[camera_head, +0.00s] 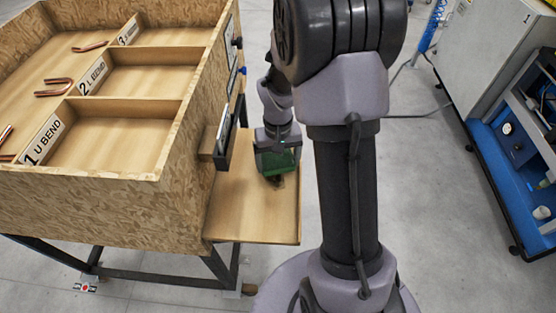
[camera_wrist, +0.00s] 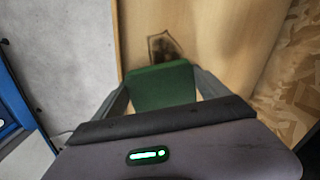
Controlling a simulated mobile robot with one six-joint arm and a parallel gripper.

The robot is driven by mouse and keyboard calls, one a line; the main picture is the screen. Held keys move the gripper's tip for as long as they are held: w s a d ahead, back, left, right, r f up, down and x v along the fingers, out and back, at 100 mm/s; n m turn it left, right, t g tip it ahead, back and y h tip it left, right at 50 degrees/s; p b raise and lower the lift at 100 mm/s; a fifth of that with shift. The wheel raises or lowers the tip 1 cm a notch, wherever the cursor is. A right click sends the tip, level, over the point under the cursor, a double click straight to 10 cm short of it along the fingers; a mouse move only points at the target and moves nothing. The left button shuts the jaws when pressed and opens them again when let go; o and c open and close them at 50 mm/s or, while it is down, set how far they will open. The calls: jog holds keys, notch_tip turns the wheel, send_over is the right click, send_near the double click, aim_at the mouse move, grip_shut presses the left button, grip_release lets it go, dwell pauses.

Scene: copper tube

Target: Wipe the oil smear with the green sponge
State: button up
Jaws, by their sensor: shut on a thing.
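My gripper (camera_head: 278,147) is shut on the green sponge (camera_head: 277,162), low over the wooden side shelf (camera_head: 240,215). The sponge also shows between the two fingers in the wrist view (camera_wrist: 160,86). The dark oil smear (camera_wrist: 163,46) lies on the shelf just beyond the sponge's far edge in the wrist view. In the head view a dark part of the smear (camera_head: 276,181) shows just below the sponge. I cannot tell whether the sponge touches the shelf or covers part of the smear.
A large wooden bin with labelled compartments (camera_head: 180,140) stands left of the shelf, with copper tubes (camera_head: 54,86) in it. Dark tools hang on its side (camera_head: 226,135). A blue and grey machine (camera_head: 510,130) stands at the right.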

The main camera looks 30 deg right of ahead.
aim_at(277, 183)
jog(key=shift+f+b, duration=0.6)
jog(key=shift+f, duration=0.15)
